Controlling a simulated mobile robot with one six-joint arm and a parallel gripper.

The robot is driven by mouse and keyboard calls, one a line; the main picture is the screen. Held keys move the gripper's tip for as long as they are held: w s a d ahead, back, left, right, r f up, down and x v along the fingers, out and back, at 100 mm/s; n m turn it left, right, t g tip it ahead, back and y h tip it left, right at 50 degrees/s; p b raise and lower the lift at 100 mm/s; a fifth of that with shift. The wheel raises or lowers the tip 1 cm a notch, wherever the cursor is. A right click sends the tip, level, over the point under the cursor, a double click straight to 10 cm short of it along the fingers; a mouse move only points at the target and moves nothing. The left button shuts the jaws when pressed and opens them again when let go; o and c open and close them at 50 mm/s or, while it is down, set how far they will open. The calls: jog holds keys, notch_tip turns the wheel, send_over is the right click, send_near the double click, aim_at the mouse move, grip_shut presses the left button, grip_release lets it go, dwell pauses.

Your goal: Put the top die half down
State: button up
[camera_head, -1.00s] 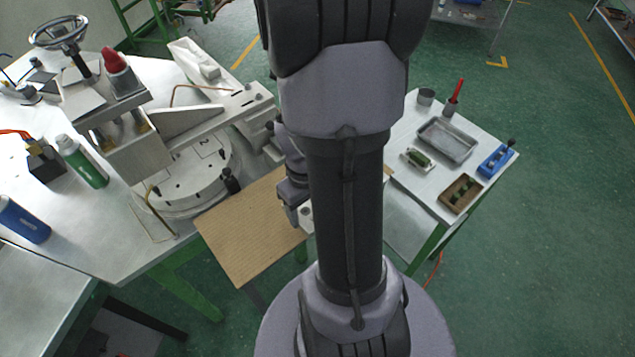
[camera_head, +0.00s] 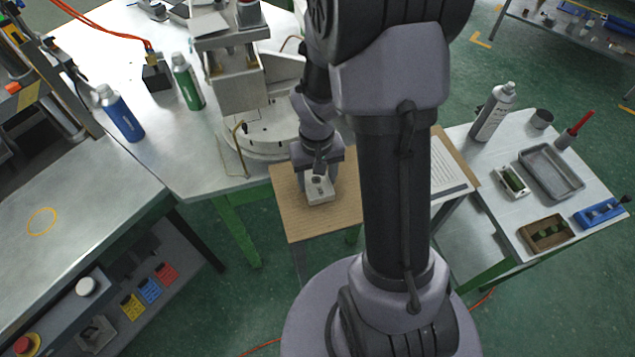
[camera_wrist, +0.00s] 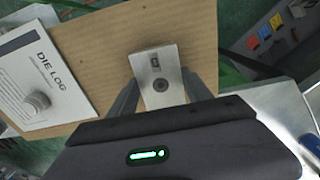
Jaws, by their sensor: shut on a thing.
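The top die half (camera_head: 319,189) is a small pale metal block with a dark round hole on its upper face. My gripper (camera_head: 317,176) is shut on it, over the brown board (camera_head: 290,220) of a small stand. In the wrist view the die half (camera_wrist: 158,72) sits between my two fingers (camera_wrist: 160,92), over the same board (camera_wrist: 110,60). I cannot tell whether its underside touches the board or hangs just above it.
The round machine table (camera_head: 262,135) stands behind. A side table (camera_head: 505,225) with trays is at right. The board's front left is clear.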

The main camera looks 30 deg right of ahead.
notch_tip(320, 180, down, 2)
jog(key=shift+f, duration=0.1)
jog(key=shift+d, duration=0.1)
jog(key=shift+b, duration=0.3)
jog(key=o, duration=1.7)
